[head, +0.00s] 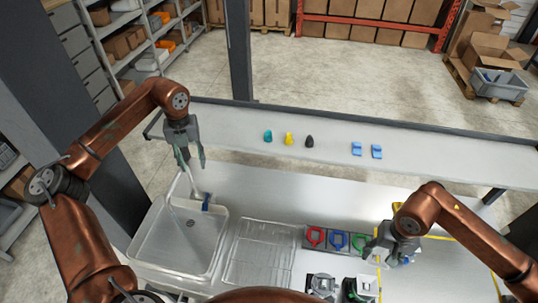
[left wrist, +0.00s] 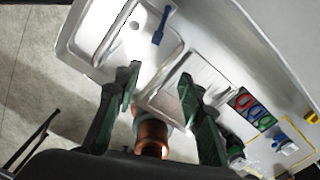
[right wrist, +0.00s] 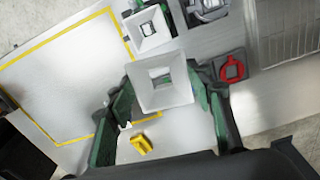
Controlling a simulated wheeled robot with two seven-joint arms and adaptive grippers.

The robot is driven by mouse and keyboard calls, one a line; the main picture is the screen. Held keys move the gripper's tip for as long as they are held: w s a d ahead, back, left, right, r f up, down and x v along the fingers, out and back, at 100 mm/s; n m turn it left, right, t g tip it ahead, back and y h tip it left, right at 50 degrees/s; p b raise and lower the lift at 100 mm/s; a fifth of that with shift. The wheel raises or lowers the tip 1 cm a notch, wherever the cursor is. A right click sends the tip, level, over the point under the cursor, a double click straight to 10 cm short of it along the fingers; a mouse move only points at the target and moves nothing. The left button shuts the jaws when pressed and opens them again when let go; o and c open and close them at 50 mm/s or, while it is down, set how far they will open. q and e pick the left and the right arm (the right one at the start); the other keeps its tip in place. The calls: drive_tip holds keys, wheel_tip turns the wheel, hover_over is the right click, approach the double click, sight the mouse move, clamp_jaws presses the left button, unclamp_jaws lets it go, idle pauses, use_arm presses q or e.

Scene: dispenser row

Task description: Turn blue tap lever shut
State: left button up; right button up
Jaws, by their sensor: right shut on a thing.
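The blue tap lever (head: 206,203) stands at the right rear corner of the sink (head: 150,262). It also shows as a blue bar (left wrist: 161,25) in the left wrist view. A pale curved spout (head: 186,183) rises beside it in the head view. My left gripper (head: 190,160) is open and empty above and behind the sink, apart from the lever; its spread fingers (left wrist: 158,90) show in the left wrist view. My right gripper (head: 385,254) is at the right of the counter. In the right wrist view it is shut on a white square funnel-like piece (right wrist: 160,103).
A wire drainer (head: 262,250) lies right of the sink. Red (head: 315,236), blue (head: 338,240) and green (head: 360,242) ring pieces sit in a row. Two dispensers (head: 323,284) stand at the front. Small cones (head: 289,138) and blue blocks (head: 357,148) stand on the rear shelf.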

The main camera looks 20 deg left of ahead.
sight(206, 201)
use_arm(q)
drive_tip(key=shift+c, duration=0.4)
